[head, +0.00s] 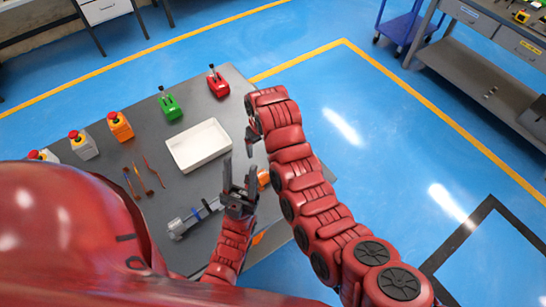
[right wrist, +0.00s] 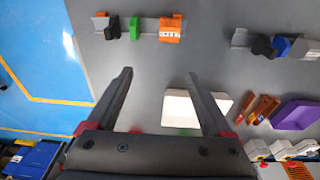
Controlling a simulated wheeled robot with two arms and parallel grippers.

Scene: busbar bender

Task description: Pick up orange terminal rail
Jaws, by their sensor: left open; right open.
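The orange terminal rail shows in the right wrist view as a grey rail with an orange block (right wrist: 172,28), a green block (right wrist: 134,27) and a black block. It lies on the table at the top of that view, beyond my open fingers. In the head view an orange part (head: 263,178) shows between my left gripper and right arm, mostly hidden. My left gripper (head: 240,173) is open and empty over the table. My right gripper (head: 250,140) is open near the white tray's right side; its spread, empty fingers show in the right wrist view (right wrist: 160,80).
Another rail with a blue block (head: 204,210) lies left of my left gripper. A white tray (head: 190,160), thin copper-coloured pieces (head: 145,178), and red (head: 218,83), green (head: 169,106) and orange (head: 120,126) units stand on the grey table. A purple tray (right wrist: 297,113) shows in the right wrist view.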

